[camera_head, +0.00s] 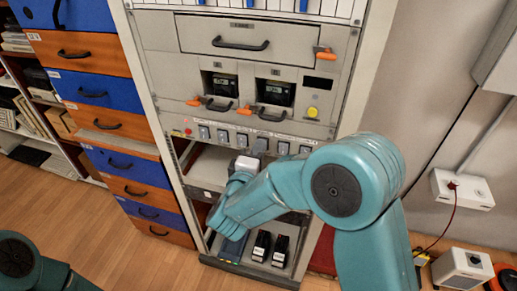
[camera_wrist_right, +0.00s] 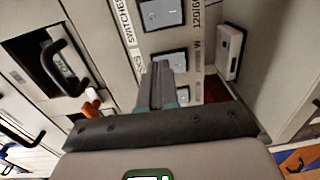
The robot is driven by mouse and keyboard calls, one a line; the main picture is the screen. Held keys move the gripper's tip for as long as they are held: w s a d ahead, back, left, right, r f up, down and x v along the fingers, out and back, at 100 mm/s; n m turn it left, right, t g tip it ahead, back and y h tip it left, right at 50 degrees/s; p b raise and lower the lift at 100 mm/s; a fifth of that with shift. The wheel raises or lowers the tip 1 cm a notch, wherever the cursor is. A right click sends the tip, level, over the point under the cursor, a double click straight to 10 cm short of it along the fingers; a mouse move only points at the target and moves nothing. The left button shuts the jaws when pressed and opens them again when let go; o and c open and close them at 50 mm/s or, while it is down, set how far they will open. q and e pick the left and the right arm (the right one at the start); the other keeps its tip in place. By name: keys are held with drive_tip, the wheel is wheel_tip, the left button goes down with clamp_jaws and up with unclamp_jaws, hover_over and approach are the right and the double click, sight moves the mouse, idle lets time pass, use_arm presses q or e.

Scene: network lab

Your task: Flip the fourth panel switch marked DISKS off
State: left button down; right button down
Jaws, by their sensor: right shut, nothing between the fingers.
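The switch panel (camera_head: 230,130) is a pale strip with a row of several grey rocker switches, among them a left one (camera_head: 203,131) and a right one (camera_head: 283,148). My right gripper (camera_head: 258,149) is at the middle of this row, partly hidden by its own wrist. In the right wrist view, its fingers (camera_wrist_right: 161,84) are shut and empty. They are just in front of the panel and overlap the edge of a middle switch (camera_wrist_right: 172,61). Another switch (camera_wrist_right: 162,13) is clear above. The DISKS label is not fully readable, and contact is unclear. My left gripper is out of view.
Above the panel are two dark bays with black handles (camera_head: 271,115) and orange latches (camera_head: 245,111), and a yellow button (camera_head: 312,112). Below is an open shelf with black units (camera_head: 261,246). Blue and orange drawers (camera_head: 90,90) stand at left.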

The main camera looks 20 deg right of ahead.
drive_tip(key=b+v, duration=0.1)
drive_tip(key=v, duration=1)
drive_tip(key=d+f+g+h, duration=0.2)
drive_tip(key=d+f+g, duration=0.2)
drive_tip(key=d+f, duration=0.55)
drive_tip(key=s+d+f+m+g+y, duration=0.1)
drive_tip(key=d+f+y, duration=0.2)
drive_tip(key=f, duration=0.6)
drive_tip(key=s+d+f+m+g+y, duration=0.2)
drive_tip(key=f+y, duration=0.2)
drive_tip(key=f, duration=0.6)
drive_tip(key=s+a+f+m+g+y, duration=0.3)
drive_tip(key=s+a+m+y, duration=0.1)
drive_tip(key=s+a+m, duration=0.1)
drive_tip(key=s+a+f+m+g+y, duration=0.3)
drive_tip(key=s+a, duration=0.4)
drive_tip(key=s, duration=0.3)
drive_tip(key=shift+s+a+f+m+g+y, duration=0.4)
drive_tip(key=shift+m+g+y, duration=0.2)
drive_tip(key=shift+m+y, duration=0.35)
